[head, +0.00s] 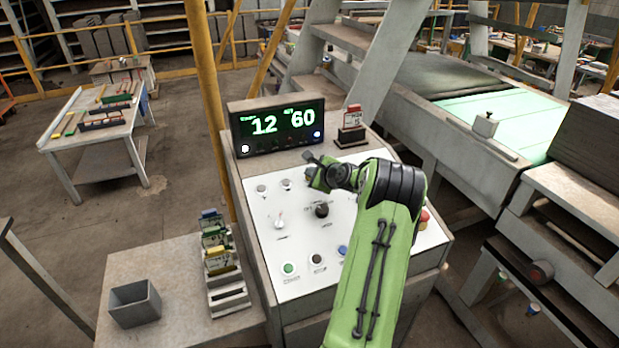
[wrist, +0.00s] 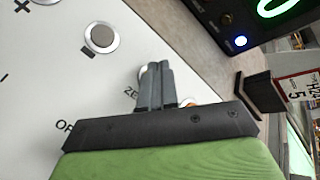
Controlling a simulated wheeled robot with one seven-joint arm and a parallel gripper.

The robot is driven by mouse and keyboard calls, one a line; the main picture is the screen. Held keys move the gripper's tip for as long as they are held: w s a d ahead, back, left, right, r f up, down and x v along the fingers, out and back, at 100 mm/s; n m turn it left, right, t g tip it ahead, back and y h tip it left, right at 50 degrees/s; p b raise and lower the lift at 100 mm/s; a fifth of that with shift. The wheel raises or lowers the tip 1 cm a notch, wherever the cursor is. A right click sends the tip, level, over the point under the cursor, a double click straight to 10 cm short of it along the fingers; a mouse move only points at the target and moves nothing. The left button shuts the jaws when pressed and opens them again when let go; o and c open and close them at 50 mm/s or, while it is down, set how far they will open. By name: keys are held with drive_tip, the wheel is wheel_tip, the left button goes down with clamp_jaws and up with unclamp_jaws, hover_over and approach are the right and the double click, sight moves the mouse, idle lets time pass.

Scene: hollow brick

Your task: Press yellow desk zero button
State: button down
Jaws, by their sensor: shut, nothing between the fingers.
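My gripper (head: 312,164) is over the upper part of the white control panel (head: 262,215), below the display. In the wrist view its shut fingers (wrist: 153,70) are together with nothing between them. A label starting "ZE" (wrist: 130,93) shows beside the fingers, its rest hidden. A pale rim (wrist: 142,71) peeks out behind the fingertips, where the zero button seems to be. The button's yellow face is mostly hidden, and I cannot tell whether the fingers touch it. A small orange patch (wrist: 190,103) shows right of the fingers.
The display (head: 278,127) reads 12 and 60. Grey buttons (head: 286,184), a black knob (head: 321,211), a green button (head: 289,268) and a red button (head: 423,217) are on the panel. A card stand (head: 351,130) stands right of the display. A grey bin (head: 134,303) is at lower left.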

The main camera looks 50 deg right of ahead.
drive_tip(key=shift+f, duration=0.15)
idle(0.3)
drive_tip(key=shift+s+a+r+p, duration=0.1)
drive_tip(key=shift+r+p, duration=0.15)
drive_tip(key=shift+r, duration=0.15)
drive_tip(key=shift+s+a+r+p, duration=0.1)
drive_tip(key=shift+r+p, duration=0.15)
drive_tip(key=shift+r, duration=0.15)
drive_tip(key=shift+d, duration=0.1)
drive_tip(key=r+p, duration=0.2)
drive_tip(key=r, duration=0.1)
drive_tip(key=s+r+p, duration=0.1)
drive_tip(key=r, duration=0.1)
drive_tip(key=shift+a, duration=0.4)
drive_tip(key=shift+f, duration=0.15)
